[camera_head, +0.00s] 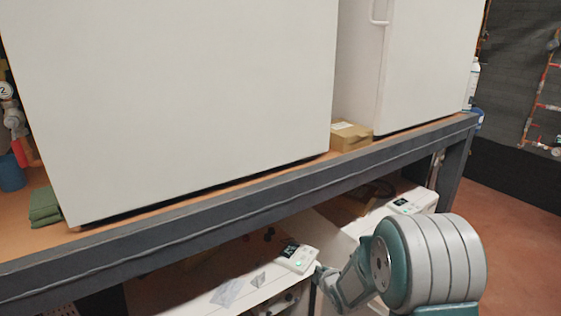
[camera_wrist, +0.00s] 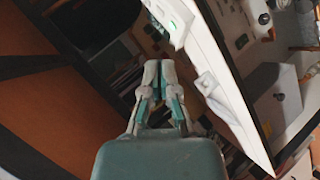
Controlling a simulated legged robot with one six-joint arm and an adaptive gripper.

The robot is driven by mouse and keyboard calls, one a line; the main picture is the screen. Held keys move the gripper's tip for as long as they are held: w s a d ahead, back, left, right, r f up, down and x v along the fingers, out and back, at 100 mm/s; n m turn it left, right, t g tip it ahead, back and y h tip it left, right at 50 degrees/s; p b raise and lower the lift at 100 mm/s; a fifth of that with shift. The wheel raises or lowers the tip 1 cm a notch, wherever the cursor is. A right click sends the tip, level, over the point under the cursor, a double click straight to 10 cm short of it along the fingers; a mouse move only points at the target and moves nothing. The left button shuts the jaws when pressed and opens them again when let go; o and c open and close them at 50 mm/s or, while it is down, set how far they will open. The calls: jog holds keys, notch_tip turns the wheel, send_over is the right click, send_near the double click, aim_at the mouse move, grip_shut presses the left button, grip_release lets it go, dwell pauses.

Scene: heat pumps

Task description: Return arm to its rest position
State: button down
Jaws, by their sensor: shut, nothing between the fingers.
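My arm (camera_head: 430,262), with a teal and grey rounded joint, is at the lower right of the head view. It is bent in front of the lower part of the bench. My gripper (camera_wrist: 158,68) is in the middle of the wrist view, its two fingers together and empty. In the head view the arm's end reaches left, close to a small control panel (camera_head: 297,258) with a green light on a white unit under the bench. I cannot tell whether it touches the panel.
A dark-framed bench (camera_head: 240,200) carries two large white cabinets (camera_head: 180,100) (camera_head: 430,60), a cardboard box (camera_head: 350,136) and green cloth (camera_head: 45,207). A second control panel (camera_head: 411,201) sits under the bench. Reddish floor (camera_head: 515,200) at the right is clear.

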jog(key=s+d+r+m+g+h, duration=0.2)
jog(key=s+d+r+m+h, duration=0.15)
jog(key=s+r+m, duration=0.75)
jog(key=s+r+m+g, duration=0.2)
jog(key=s+r, duration=0.2)
jog(key=s, duration=0.8)
jog(key=s+r+m+g, duration=0.1)
jog(key=s+r+m, duration=0.2)
jog(key=s, duration=0.8)
notch_tip(320, 180, up, 2)
jog(key=shift+s+d+r+g+y, duration=0.25)
jog(key=shift+s+d+g+y, duration=0.1)
jog(key=shift+d+g+y, duration=0.1)
